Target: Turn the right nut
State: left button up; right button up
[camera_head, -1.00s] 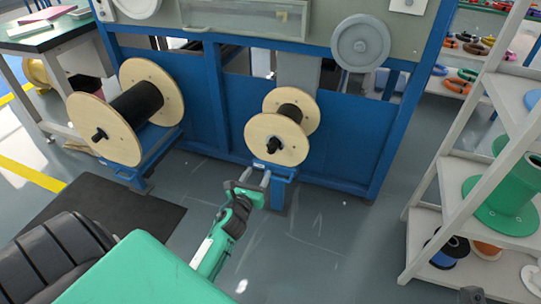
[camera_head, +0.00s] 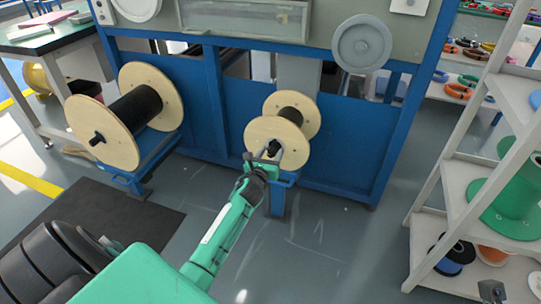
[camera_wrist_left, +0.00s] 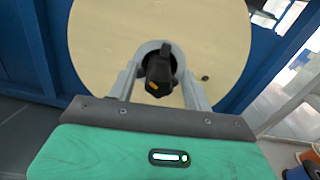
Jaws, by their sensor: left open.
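The right nut (camera_wrist_left: 158,76) is a black knob at the centre of the right wooden spool (camera_head: 262,130). In the left wrist view it sits between the two grey fingers of my left gripper (camera_wrist_left: 158,92), which are open, one on each side of it. I cannot tell whether either finger touches it. In the head view my left gripper (camera_head: 268,156) is in front of the spool's hub and hides most of the nut. The spool's pale disc (camera_wrist_left: 215,40) fills the background of the wrist view. My right gripper does not clearly show.
A left spool (camera_head: 118,140) with black cable and its own black nut (camera_head: 97,139) stands on the blue machine frame (camera_head: 350,150). A white shelf (camera_head: 425,225) with a green spool (camera_head: 505,210) stands on the right. The grey floor between is clear.

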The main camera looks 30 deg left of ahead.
pick_arm(q)
jog(key=c, duration=1)
jog(key=shift+o, duration=0.2)
jog(key=shift+n, duration=0.4)
